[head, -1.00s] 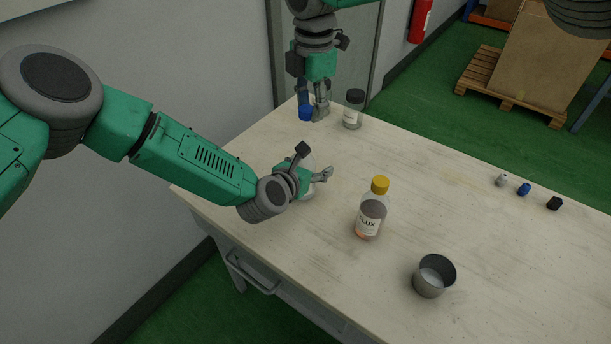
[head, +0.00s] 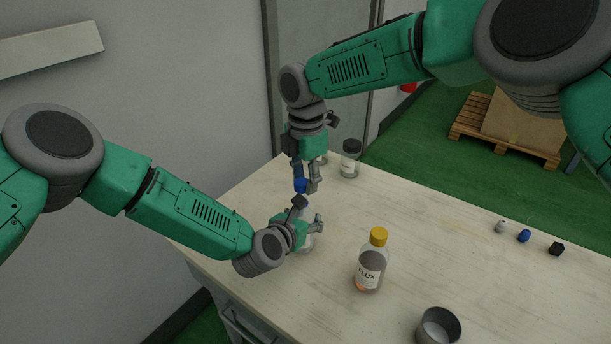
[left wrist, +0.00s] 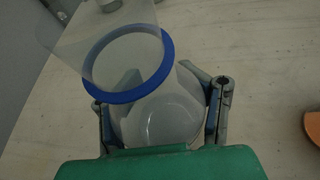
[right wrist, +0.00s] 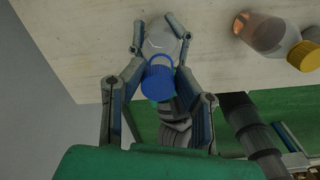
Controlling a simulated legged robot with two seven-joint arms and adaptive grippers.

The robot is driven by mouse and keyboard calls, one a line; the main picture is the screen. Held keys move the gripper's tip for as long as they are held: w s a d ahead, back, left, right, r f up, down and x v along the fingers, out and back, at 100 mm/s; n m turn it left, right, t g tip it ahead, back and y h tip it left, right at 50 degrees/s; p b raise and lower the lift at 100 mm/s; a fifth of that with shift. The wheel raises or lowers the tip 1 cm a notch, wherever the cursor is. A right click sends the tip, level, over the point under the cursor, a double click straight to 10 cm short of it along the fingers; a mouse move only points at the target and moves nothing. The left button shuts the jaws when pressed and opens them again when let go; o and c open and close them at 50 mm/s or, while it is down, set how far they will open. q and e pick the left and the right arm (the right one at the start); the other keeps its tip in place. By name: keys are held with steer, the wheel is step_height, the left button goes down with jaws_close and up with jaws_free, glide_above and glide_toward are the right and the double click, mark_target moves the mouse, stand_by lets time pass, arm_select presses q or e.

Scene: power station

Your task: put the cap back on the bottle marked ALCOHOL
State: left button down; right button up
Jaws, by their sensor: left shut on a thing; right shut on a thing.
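My left gripper (head: 310,230) is shut on a clear bottle (head: 306,244) that stands on the table. The bottle also shows between the fingers in the left wrist view (left wrist: 163,115); no label is readable. My right gripper (head: 307,188) is shut on a blue cap (head: 301,185), just above and behind my left gripper. In the right wrist view the blue cap (right wrist: 158,84) overlaps the clear bottle (right wrist: 162,42). In the left wrist view a blue ring (left wrist: 105,93) overlaps the bottle. I cannot tell whether cap and bottle touch.
A FLUX bottle (head: 370,270) with a yellow cap stands to the right, with a metal cup (head: 438,328) in front. A dark-lidded jar (head: 350,160) stands at the back. Small grey (head: 500,227), blue (head: 524,236) and black (head: 556,249) items lie far right. The table between is clear.

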steer(key=shift+a, duration=0.6)
steer(key=shift+s+d+f+n, duration=0.15)
steer(key=shift+s+d+f, duration=0.1)
steer(key=shift+f, duration=0.15)
steer(key=shift+s+d+f+n, duration=0.1)
steer(key=shift+s+f+n, duration=0.1)
steer(key=shift+f, duration=0.2)
steer(key=shift+a, duration=0.35)
steer(key=shift+d+f, duration=0.25)
steer(key=shift+f, duration=0.3)
steer(key=o, duration=0.8)
steer(key=shift+a, duration=0.15)
steer(key=shift+o, duration=0.2)
steer(key=shift+r, duration=2.3)
steer(key=shift+c, duration=0.5)
